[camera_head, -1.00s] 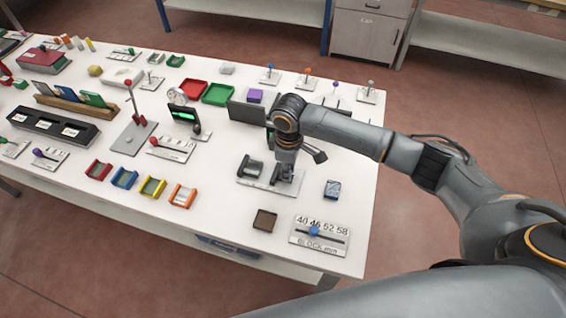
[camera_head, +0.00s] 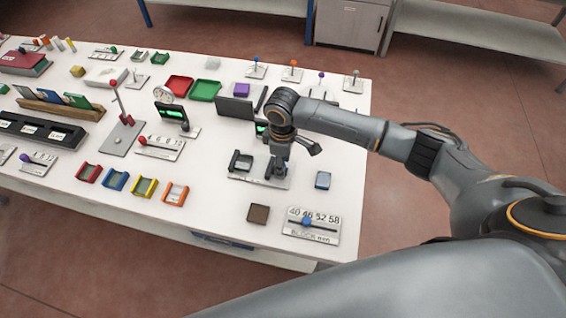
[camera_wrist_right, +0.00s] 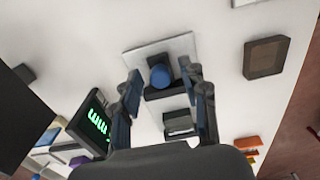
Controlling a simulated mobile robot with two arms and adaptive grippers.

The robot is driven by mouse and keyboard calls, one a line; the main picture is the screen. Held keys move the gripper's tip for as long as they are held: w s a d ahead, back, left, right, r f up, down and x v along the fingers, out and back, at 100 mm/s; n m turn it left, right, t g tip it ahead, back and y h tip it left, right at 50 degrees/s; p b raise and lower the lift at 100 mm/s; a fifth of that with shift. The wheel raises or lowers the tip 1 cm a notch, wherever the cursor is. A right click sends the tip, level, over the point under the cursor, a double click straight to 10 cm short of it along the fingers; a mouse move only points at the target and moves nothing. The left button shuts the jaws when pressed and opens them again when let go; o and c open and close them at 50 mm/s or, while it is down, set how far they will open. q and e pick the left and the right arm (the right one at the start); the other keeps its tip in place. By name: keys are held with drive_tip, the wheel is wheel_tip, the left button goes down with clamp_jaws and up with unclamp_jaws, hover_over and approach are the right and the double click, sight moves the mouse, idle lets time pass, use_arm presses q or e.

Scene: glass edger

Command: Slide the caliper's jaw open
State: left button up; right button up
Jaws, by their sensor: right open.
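The caliper (camera_head: 240,177) is a pale plate with dark upright jaws, right of the table's middle in the head view. My right gripper (camera_head: 276,172) points down over the plate's right end and hides part of it. In the right wrist view the caliper's plate (camera_wrist_right: 135,57) carries a dark sliding jaw with a blue knob (camera_wrist_right: 160,76). My right gripper (camera_wrist_right: 165,78) is open, with one finger on each side of the knob; I cannot tell whether they touch it. A second dark jaw (camera_wrist_right: 178,124) stands nearer the palm. My left gripper is out of view.
A blue-grey block (camera_head: 323,180), a brown tray (camera_head: 258,213) and a marked slider plate (camera_head: 312,225) lie close by. A display with green digits (camera_wrist_right: 97,121) stands beside the caliper. Small coloured trays (camera_head: 144,187) are further left.

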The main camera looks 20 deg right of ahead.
wheel_tip(320, 180, up, 12)
drive_tip(key=shift+f, duration=0.25)
drive_tip(key=shift+d+f, duration=0.1)
idle(0.5)
